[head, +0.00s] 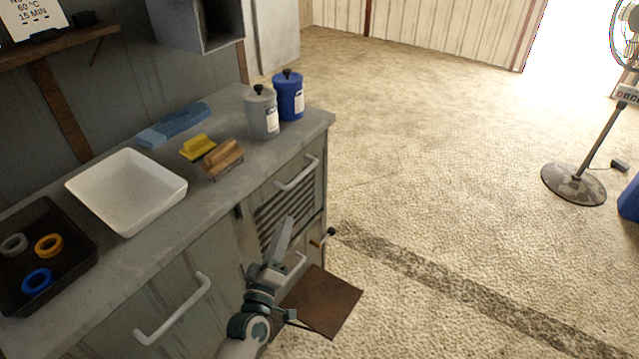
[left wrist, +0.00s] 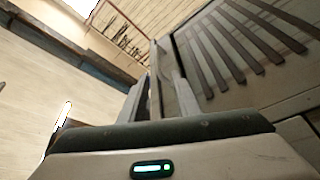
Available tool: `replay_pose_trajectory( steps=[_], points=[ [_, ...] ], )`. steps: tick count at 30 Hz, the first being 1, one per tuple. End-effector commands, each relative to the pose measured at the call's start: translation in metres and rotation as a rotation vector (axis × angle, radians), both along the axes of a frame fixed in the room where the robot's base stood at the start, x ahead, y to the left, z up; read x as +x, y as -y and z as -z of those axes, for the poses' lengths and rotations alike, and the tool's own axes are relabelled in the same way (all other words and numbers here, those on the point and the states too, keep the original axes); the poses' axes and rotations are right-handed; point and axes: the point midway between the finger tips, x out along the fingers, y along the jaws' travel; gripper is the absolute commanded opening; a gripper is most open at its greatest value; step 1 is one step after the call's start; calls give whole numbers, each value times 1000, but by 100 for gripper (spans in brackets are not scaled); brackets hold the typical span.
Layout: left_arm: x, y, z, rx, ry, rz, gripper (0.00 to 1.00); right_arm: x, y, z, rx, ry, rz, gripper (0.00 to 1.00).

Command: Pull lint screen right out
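I cannot make out the lint screen itself for certain. A slotted panel (head: 283,212) is in the end section of the grey cabinet (head: 232,235); its slats also show close up in the left wrist view (left wrist: 235,50). A pale handle (head: 297,265) is low on that section, partly hidden by my left arm. My left gripper (head: 283,240) is in front of the slotted panel. In the left wrist view its fingers (left wrist: 160,95) are apart, beside the panel's edge, with nothing clearly held. My right gripper is not in view.
A brown flat panel (head: 322,302) lies low beside my left arm. A dark-knobbed brass fitting (head: 325,237) sticks out at the cabinet corner. The worktop holds a white tray (head: 126,190), brushes and two canisters. The floor to the right is open up to a fan (head: 575,183).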

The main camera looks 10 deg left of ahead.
Motion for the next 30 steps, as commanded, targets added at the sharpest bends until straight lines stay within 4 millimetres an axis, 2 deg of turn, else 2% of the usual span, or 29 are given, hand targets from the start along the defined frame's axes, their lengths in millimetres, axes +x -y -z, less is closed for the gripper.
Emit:
replay_pose_trajectory(
  steps=[3, 17, 23, 30],
  points=[
    [0, -1, -7, -13, 14, -2, 29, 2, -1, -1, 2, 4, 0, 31],
    [7, -1, -7, -9, 11, -1, 29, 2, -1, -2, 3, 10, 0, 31],
    [26, -1, -12, -9, 11, -1, 29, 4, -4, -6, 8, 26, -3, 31],
    [66, 0, -21, -8, 11, -1, 29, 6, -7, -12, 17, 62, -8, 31]
  ],
)
